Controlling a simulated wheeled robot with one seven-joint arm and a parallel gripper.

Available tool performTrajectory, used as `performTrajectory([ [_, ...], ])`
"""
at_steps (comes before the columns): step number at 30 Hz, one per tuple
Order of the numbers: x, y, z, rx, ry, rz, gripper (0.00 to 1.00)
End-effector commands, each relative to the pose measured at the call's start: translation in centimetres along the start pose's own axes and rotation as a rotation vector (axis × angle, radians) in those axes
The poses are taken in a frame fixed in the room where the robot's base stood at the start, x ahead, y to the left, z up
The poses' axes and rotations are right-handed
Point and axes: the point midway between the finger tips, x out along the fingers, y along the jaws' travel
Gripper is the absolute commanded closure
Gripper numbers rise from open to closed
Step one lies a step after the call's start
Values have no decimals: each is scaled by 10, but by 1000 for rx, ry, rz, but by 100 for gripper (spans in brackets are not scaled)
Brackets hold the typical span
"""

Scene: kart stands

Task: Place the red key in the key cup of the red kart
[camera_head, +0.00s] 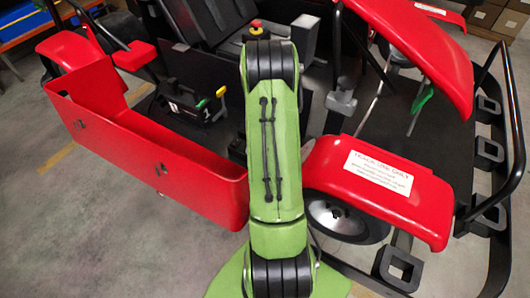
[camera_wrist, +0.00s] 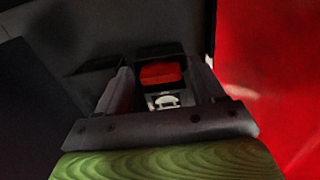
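In the wrist view my gripper (camera_wrist: 160,85) points down into a dark space, its two fingers apart. A small red block, which looks like the red key (camera_wrist: 161,73), sits between the fingertips and nearly fills the gap. A pale metal part (camera_wrist: 166,100) shows just below it. I cannot tell whether the fingers press on the red block. A dark square shape lies right behind it; I cannot tell if this is the key cup. In the head view the red kart (camera_head: 145,145) fills the middle, and my green arm hides my gripper and the key.
A red panel (camera_wrist: 270,80) stands close on the right in the wrist view, and a dark surface closes the left. In the head view a black box with a yellow handle (camera_head: 190,105) lies on the kart floor. A front wheel (camera_head: 345,220) and black bumper (camera_head: 515,120) are at right.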

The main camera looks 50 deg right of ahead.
Motion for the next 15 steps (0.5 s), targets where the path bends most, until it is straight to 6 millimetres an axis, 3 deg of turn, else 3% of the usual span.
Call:
performTrajectory([
  [10, -5, 0, 0, 0, 0, 0, 27],
  [15, -40, 1, -1, -1, 4, 6, 27],
])
